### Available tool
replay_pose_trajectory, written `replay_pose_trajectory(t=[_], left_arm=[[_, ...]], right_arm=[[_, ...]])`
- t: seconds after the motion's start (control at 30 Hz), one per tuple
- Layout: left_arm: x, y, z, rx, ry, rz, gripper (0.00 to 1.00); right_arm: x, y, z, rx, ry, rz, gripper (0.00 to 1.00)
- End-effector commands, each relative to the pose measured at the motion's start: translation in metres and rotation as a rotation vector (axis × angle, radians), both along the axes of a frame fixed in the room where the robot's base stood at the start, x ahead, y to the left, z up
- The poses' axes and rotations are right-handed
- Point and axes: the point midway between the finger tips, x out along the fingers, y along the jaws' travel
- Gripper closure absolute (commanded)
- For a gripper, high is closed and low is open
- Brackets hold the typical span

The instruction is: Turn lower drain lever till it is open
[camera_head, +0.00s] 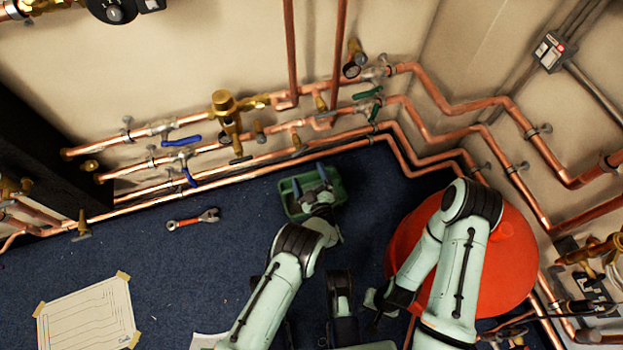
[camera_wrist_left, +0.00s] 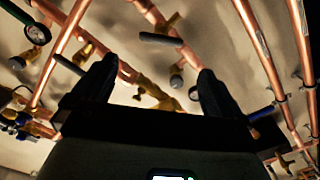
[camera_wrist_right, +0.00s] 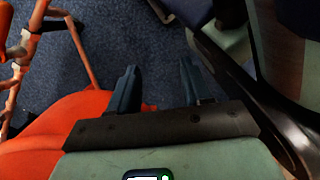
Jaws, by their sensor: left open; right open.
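Copper pipe runs (camera_head: 290,150) cross the wall low down, with several small valves. A dark bar handle (camera_head: 240,159) on a brass valve hangs at the lower pipes; I cannot tell surely which lever is the lower drain lever. My left gripper (camera_head: 309,178) is open and empty, to the right of that handle and apart from the pipes. In the left wrist view its fingers (camera_wrist_left: 158,78) frame brass fittings (camera_wrist_left: 150,95), with a dark grey handle (camera_wrist_left: 160,39) above. My right gripper (camera_wrist_right: 158,82) is open and empty beside the orange tub, over the carpet.
Blue levers (camera_head: 181,141) sit on the pipes at left, green levers (camera_head: 368,92) at right. A green tray (camera_head: 297,205) lies under my left gripper. The orange tub (camera_head: 500,270) stands at right. A wrench (camera_head: 193,219) and a paper sheet (camera_head: 88,318) lie on the carpet.

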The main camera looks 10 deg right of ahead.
Motion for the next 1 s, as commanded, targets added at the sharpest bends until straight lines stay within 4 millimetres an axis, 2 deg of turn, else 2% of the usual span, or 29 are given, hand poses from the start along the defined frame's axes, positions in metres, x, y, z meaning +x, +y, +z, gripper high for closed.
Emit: replay_pose_trajectory(t=[0.4, 0.53, 0.57, 0.67, 0.77, 0.9, 1.0], left_arm=[[0.002, 0.002, 0.0, 0.0, 0.0, 0.0, 0.0], [0.001, 0.01, -0.002, 0.005, 0.025, 0.01, 0.0], [0.001, 0.015, -0.002, 0.009, 0.043, 0.016, 0.0], [-0.005, 0.045, -0.004, 0.025, 0.147, 0.046, 0.0], [-0.02, 0.081, 0.002, 0.049, 0.295, 0.048, 0.0], [-0.053, 0.128, 0.018, 0.063, 0.524, 0.033, 0.0], [-0.083, 0.152, 0.031, 0.063, 0.678, -0.006, 0.0]], right_arm=[[0.0, 0.0, 0.0, 0.0, 0.0, 0.0, 0.51], [0.004, 0.0, 0.004, 0.0, -0.012, 0.002, 0.94], [0.006, -0.001, 0.007, 0.0, -0.021, 0.003, 1.0], [0.021, -0.004, 0.028, -0.003, -0.073, 0.012, 1.0], [0.027, 0.0, 0.063, 0.007, -0.105, 0.024, 1.0], [0.041, 0.004, 0.119, 0.018, -0.162, 0.044, 1.0], [0.041, 0.012, 0.155, 0.034, -0.169, 0.056, 1.0]])
